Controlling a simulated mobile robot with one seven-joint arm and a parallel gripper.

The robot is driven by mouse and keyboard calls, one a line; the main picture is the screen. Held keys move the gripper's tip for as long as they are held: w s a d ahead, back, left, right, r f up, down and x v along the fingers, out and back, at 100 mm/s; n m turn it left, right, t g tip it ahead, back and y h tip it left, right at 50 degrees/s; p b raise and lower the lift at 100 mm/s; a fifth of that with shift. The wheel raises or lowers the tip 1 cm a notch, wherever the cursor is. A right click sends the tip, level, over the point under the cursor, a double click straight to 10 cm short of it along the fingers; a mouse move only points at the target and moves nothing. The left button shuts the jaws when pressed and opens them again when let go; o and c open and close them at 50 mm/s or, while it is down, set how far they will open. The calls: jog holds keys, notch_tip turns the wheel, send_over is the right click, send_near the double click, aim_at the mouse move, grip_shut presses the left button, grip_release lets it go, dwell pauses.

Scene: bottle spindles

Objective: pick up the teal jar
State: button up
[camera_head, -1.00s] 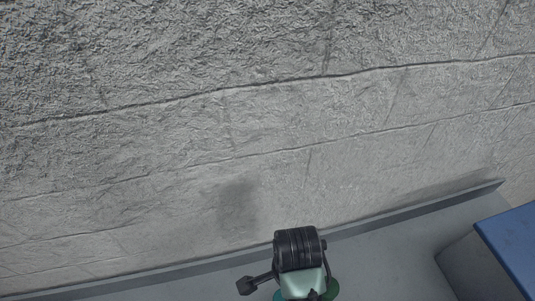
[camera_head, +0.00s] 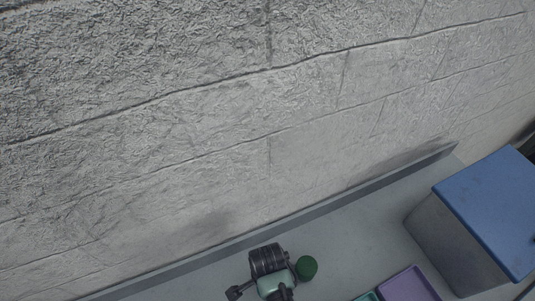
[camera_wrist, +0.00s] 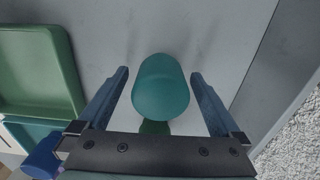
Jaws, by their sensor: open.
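The teal jar (camera_wrist: 160,88) shows in the wrist view, rounded and smooth, over a grey surface. My gripper (camera_wrist: 160,73) is open, with one finger on each side of the jar and a visible gap on both sides. The jar is between the fingers in the picture; I cannot tell how far it is from them in depth. A dark green patch (camera_wrist: 154,127) shows just below the jar, partly hidden by it. In the head view a dark green round thing (camera_head: 307,267) stands on the grey surface; I cannot tell whether it is the same thing.
A green tray (camera_wrist: 72,60) lies left in the wrist view, with a teal tray (camera_wrist: 30,133) and a blue thing (camera_wrist: 42,158) below it. The head view shows a purple tray (camera_head: 408,286), a blue-topped box (camera_head: 495,205) and a rough grey wall (camera_head: 200,120) behind.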

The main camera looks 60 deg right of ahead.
jog(key=shift+f, duration=0.25)
jog(key=shift+c, duration=0.2)
grip_shut()
jog(key=shift+r, duration=0.1)
